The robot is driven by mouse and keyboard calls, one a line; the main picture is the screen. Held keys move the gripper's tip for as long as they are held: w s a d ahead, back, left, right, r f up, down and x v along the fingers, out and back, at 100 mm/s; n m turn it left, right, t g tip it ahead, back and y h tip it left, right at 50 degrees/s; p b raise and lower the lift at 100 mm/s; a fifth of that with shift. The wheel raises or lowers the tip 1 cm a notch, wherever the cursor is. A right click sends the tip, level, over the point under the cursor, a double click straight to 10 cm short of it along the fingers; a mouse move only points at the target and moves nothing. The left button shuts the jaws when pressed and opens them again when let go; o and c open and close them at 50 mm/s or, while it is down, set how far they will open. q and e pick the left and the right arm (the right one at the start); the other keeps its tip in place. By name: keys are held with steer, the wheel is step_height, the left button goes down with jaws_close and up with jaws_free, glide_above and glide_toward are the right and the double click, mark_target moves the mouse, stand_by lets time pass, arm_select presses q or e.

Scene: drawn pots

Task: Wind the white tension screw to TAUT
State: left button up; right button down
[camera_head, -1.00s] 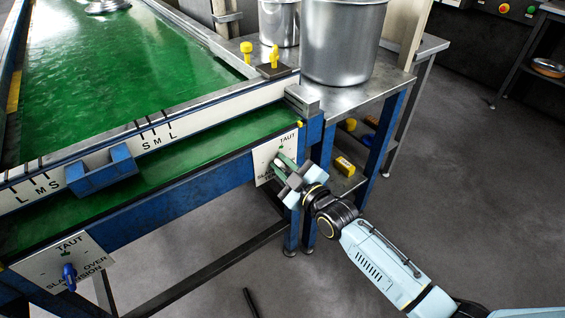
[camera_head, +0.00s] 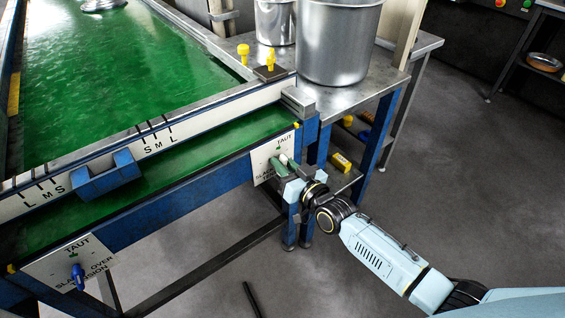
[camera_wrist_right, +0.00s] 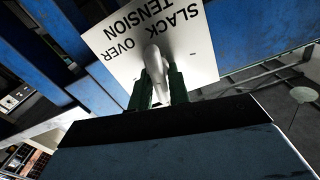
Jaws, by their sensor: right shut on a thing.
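The white tension screw (camera_wrist_right: 155,65) sits on a white plate (camera_wrist_right: 203,55) marked SLACK, OVER and TENSION in the right wrist view. My right gripper (camera_wrist_right: 158,85) is shut on the screw, with a dark finger on each side of it. In the head view the right gripper (camera_head: 281,169) is at the same plate (camera_head: 262,158), on the right end of the blue frame. TAUT and a small green mark show at the top of that plate. The gripper covers part of the lettering, and I cannot tell exactly where the screw points. My left gripper is not in view.
A second plate (camera_head: 68,262) with a blue screw (camera_head: 78,277) is at the lower left. Metal pots (camera_head: 338,40) stand on the side table. The floor at right is clear.

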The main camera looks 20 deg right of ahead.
steer(key=shift+d+m, duration=0.1)
steer(key=shift+m, duration=0.7)
steer(key=c, duration=1.4)
jaws_free()
steer(key=shift+c, duration=0.2)
steer(key=shift+s, duration=0.1)
